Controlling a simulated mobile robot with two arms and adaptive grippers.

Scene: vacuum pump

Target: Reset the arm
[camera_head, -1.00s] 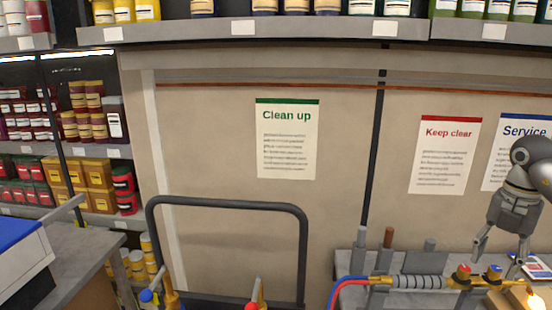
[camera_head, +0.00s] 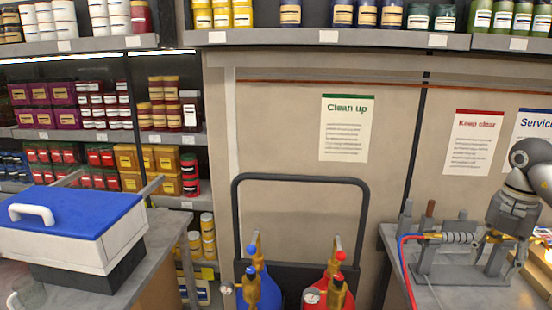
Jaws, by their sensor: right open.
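My right gripper (camera_head: 499,262) hangs at the right side of the head view, fingers pointing down and apart. It is open, with nothing seen between the fingers. It appears in front of the grey workbench (camera_head: 440,294) at the right, just right of a torch-like tool (camera_head: 455,238) on a grey stand. Whether it touches anything there I cannot tell. My left gripper is not in view.
A white box with a blue lid (camera_head: 75,212) stands on the left bench. A cart with a dark handle (camera_head: 300,179) holds a blue cylinder (camera_head: 262,292) and a red cylinder (camera_head: 325,294). Stocked shelves (camera_head: 105,134) line the back left.

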